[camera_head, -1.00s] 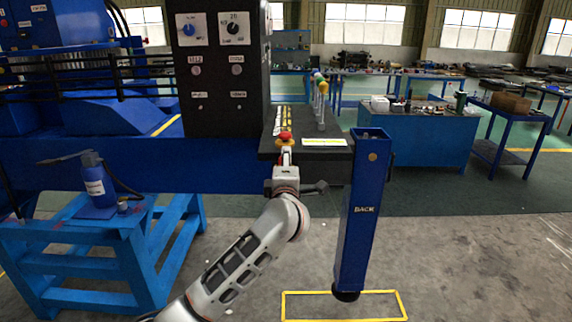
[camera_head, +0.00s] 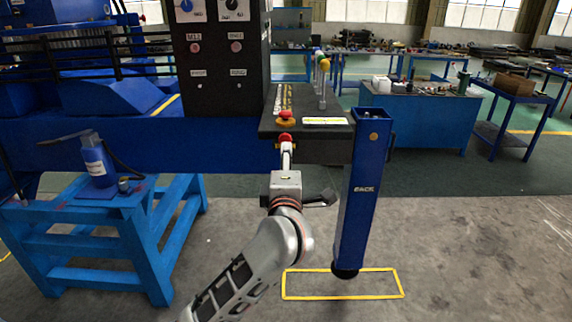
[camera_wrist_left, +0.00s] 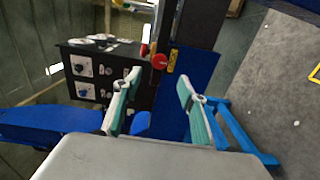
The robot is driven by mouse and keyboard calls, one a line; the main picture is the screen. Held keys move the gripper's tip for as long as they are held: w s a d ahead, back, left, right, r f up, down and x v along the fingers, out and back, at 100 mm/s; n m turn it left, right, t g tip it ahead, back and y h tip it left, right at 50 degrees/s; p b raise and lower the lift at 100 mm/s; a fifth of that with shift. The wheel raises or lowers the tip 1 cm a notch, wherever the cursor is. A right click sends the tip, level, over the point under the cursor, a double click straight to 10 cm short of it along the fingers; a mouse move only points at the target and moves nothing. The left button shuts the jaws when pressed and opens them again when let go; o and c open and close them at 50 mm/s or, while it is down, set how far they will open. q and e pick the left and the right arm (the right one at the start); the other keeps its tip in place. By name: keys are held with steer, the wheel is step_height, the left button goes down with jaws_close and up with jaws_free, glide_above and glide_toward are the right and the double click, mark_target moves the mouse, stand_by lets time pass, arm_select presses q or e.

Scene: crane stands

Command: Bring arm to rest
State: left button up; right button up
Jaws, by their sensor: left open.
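My left arm rises from the bottom of the head view, and my left gripper (camera_head: 286,153) is seen from behind, in front of the black console ledge (camera_head: 310,148). In the left wrist view my left gripper (camera_wrist_left: 158,84) has its two teal-padded fingers spread apart with nothing between them. A red knob (camera_wrist_left: 158,62) shows beyond the fingers. In the head view a red button (camera_head: 286,114) on a yellow base sits on the ledge, above the fingers. Whether the fingers touch the ledge cannot be told. My right gripper is not in view.
A blue post (camera_head: 362,200) stands right of my arm, close to a yellow floor rectangle (camera_head: 342,298). A blue stand (camera_head: 140,245) with a blue bottle (camera_head: 98,170) is at left. A black control panel (camera_head: 222,80) rises behind. Grey floor is open at right.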

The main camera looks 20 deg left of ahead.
arm_select(q)
steer(key=shift+s+d, duration=0.1)
steer(key=shift+s, duration=0.2)
steer(key=s+a+f+m+t+y, duration=0.2)
steer(key=s+a+m+t, duration=0.2)
steer(key=s, duration=0.2)
steer(key=s+d+f+m+g+h, duration=0.1)
steer(key=s+d+f+m+h, duration=0.15)
steer(key=f+m+h, duration=0.35)
steer(key=s+d+f+m+g+h, duration=0.1)
steer(key=s+d+f+m+h, duration=0.1)
steer(key=s+f+m, duration=0.45)
steer(key=s+d+f+m+g+h, duration=0.1)
steer(key=d+f+m+h, duration=0.25)
steer(key=f, duration=0.55)
steer(key=s+a+f+m+g+y, duration=0.1)
steer(key=s+a+f+m+g, duration=0.1)
steer(key=s+a+f+g, duration=0.2)
steer(key=s+a+f+m+g+y, duration=0.1)
steer(key=s+a+f+m+g, duration=0.2)
steer(key=s+f, duration=0.8)
step_height(320, 180, down, 7)
steer(key=shift+s+a+f+g, duration=0.1)
steer(key=shift+s+a+g, duration=0.1)
steer(key=shift+a+g, duration=0.25)
